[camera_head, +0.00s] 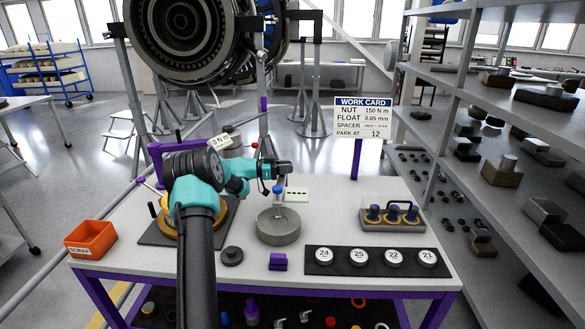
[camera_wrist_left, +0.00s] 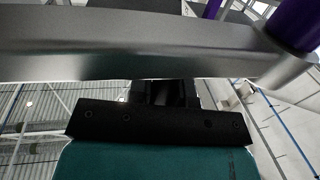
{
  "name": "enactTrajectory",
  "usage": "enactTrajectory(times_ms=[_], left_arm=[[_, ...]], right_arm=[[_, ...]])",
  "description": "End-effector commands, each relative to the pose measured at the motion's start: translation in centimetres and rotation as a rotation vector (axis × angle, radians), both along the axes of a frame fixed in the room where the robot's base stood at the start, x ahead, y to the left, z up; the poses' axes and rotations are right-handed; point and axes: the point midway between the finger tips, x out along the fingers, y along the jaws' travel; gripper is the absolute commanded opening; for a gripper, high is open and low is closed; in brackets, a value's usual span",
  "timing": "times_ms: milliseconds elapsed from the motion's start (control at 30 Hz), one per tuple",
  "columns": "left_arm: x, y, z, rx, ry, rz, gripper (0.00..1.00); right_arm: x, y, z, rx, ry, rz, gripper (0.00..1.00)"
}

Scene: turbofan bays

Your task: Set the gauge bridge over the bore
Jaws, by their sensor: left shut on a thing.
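My left gripper (camera_head: 283,170) is over the middle of the bench, near and above a round grey block (camera_head: 278,229). In the left wrist view its black jaws (camera_wrist_left: 165,92) are shut at a wide grey metal bar with a purple post at its right end, which I take to be the gauge bridge (camera_wrist_left: 130,40). In the head view a small blue-topped upright piece (camera_head: 277,190) shows below the gripper, above the block; I cannot tell whether it touches the block. The bore opening is not clear. My right gripper is not in view.
An orange scrap bin (camera_head: 91,239) stands at the left. A black strip (camera_head: 376,260) with numbered white discs and a tray (camera_head: 392,217) with blue-topped pieces are at the right. A black knob (camera_head: 232,256) and purple block (camera_head: 278,262) lie in front. A work card (camera_head: 363,118) stands behind.

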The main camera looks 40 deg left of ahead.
Motion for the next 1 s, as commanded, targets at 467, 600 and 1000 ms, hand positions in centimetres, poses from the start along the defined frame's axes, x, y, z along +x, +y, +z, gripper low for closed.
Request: enactTrajectory(times_ms=[467,600,1000], left_arm=[[-0.09,0.08,0.00,0.000,0.000,-0.003,0.27],[-0.09,0.08,0.01,0.000,0.000,-0.002,0.41],[-0.07,0.10,0.45,0.001,-0.001,-0.002,0.44]], right_arm=[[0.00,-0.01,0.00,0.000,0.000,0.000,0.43],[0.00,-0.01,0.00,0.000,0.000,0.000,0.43],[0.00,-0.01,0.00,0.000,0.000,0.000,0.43]])
